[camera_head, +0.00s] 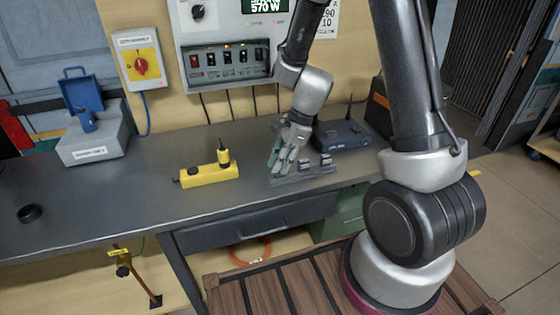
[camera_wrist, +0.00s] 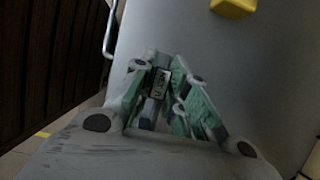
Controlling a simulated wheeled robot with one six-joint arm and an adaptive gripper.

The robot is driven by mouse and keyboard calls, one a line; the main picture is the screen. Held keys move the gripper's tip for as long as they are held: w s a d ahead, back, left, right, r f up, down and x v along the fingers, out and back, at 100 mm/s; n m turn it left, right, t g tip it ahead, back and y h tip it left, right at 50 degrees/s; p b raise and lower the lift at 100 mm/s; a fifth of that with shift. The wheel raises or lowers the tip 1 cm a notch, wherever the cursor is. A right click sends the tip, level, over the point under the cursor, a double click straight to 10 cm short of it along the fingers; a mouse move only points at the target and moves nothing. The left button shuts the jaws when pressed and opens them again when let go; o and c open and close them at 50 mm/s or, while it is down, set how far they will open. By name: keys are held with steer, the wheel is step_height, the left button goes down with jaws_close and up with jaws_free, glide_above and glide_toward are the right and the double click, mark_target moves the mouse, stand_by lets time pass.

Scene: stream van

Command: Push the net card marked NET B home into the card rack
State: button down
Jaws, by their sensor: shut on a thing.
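My gripper (camera_head: 277,166) reaches down to the left end of the low grey card rack (camera_head: 300,177) on the bench. In the wrist view my gripper (camera_wrist: 162,82) has its green fingers shut on a small dark card with a pale label (camera_wrist: 161,80), which I take to be the net card. The label is too small to read. Two small grey blocks (camera_head: 315,162) stand on the rack to the right of my gripper. My fingers hide the card's lower edge, so I cannot tell how deep it sits.
A dark blue router box (camera_head: 343,134) with antennas stands just behind the rack. A yellow device (camera_head: 208,175) with a black stub lies to the left. The bench between is clear.

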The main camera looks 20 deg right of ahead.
steer(key=shift+f, duration=0.6)
steer(key=c, duration=1.3)
jaws_free()
steer(key=shift+c, duration=0.2)
steer(key=v, duration=1.2)
